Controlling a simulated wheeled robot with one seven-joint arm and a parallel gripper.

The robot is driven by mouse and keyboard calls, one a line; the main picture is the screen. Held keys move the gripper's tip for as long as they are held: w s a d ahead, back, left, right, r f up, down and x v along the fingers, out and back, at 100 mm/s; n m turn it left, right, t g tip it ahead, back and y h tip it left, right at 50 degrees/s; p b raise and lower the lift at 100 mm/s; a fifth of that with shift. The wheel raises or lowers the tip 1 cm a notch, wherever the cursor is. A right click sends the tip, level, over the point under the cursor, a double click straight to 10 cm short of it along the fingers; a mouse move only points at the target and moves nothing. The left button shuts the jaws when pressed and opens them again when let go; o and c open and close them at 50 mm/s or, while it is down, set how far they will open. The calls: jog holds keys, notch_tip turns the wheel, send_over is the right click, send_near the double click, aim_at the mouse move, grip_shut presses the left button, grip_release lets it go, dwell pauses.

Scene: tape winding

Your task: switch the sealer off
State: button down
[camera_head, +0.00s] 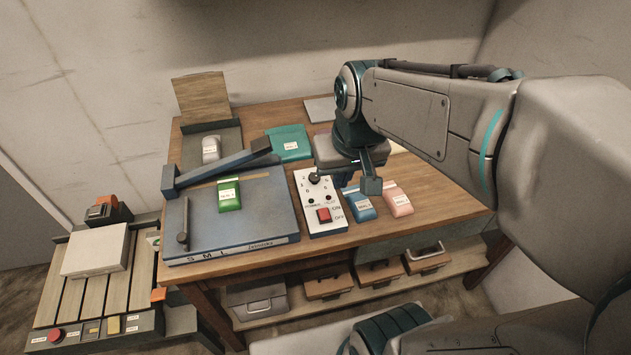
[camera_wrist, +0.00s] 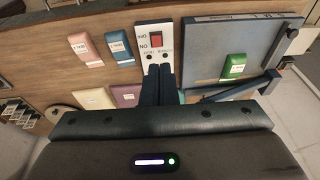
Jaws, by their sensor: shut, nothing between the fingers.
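The sealer (camera_head: 270,225) is a flat blue-grey machine on the wooden table, with a raised bar along its back and S, M, L marks on its front edge. Its white control panel (camera_head: 306,190) stands at its right side, with a dark knob and a red rocker switch (camera_head: 323,214) between ON and OFF labels. The switch also shows in the wrist view (camera_wrist: 155,39); I cannot tell which way it is tipped. A green packet (camera_head: 230,203) lies on the sealer. My gripper (camera_head: 371,186) is shut and empty, above the table; in the wrist view its fingers (camera_wrist: 160,72) overlap the panel's knob end.
A blue packet (camera_head: 358,207) and a pink packet (camera_head: 397,203) lie right of the panel. A teal packet (camera_head: 289,143) lies behind. A slatted bench (camera_head: 92,292) with a white block (camera_head: 95,250) stands at left. Bins sit on the shelf below the table.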

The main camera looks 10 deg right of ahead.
jog(key=g+b, duration=0.1)
jog(key=g, duration=0.1)
send_over(322, 211)
jog(key=s, duration=0.1)
notch_tip(322, 211, down, 7)
jog(key=shift+w+f+g+h, duration=0.3)
jog(key=shift+w+f, duration=0.05)
jog(key=shift+w, duration=0.2)
notch_tip(322, 211, down, 14)
jog(key=shift+p, duration=0.75)
